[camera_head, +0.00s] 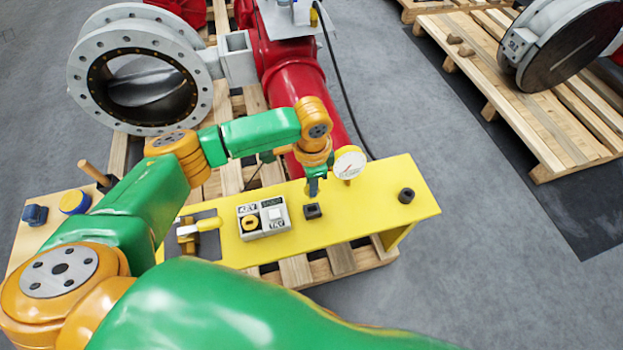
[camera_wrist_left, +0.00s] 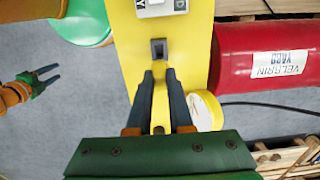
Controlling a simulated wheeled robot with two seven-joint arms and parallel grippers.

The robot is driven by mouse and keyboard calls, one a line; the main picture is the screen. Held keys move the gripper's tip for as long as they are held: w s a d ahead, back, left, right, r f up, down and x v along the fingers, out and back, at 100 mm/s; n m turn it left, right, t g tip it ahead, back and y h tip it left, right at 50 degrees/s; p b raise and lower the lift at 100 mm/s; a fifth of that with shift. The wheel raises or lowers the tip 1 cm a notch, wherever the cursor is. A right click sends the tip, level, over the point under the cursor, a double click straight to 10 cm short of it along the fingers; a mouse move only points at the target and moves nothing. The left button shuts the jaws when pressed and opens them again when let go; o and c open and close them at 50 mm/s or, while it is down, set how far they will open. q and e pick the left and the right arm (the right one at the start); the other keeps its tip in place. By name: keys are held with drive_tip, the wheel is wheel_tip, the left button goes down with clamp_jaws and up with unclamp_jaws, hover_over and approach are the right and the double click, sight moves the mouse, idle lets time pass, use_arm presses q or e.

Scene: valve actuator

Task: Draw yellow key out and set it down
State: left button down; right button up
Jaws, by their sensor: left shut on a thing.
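My left gripper (camera_head: 313,188) hangs over the yellow bench (camera_head: 375,195), just above a small dark block (camera_head: 312,211). In the left wrist view its fingers (camera_wrist_left: 160,72) are shut on the yellow key (camera_wrist_left: 159,112), a narrow yellow piece between them. The dark block (camera_wrist_left: 158,48) with its slot shows just beyond the fingertips. I cannot tell whether the key's tip touches the block. My right gripper (camera_wrist_left: 38,82) shows at the left of the left wrist view, open and empty, away from the bench; it is not seen in the head view.
A white KEY/TRY box (camera_head: 264,217) stands left of the block. A round gauge (camera_head: 349,163) is close behind my left gripper. A dark knob (camera_head: 406,195) is at the right; bare bench lies between.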

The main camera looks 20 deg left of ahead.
use_arm(q)
wheel_tip(320, 180, down, 5)
drive_tip(key=b, duration=0.2)
drive_tip(key=shift+f+b, duration=0.2)
drive_tip(key=shift+b, duration=0.1)
drive_tip(key=shift+r+p, duration=0.15)
drive_tip(key=shift+p, duration=0.35)
idle(0.3)
drive_tip(key=shift+p, duration=0.35)
idle(0.5)
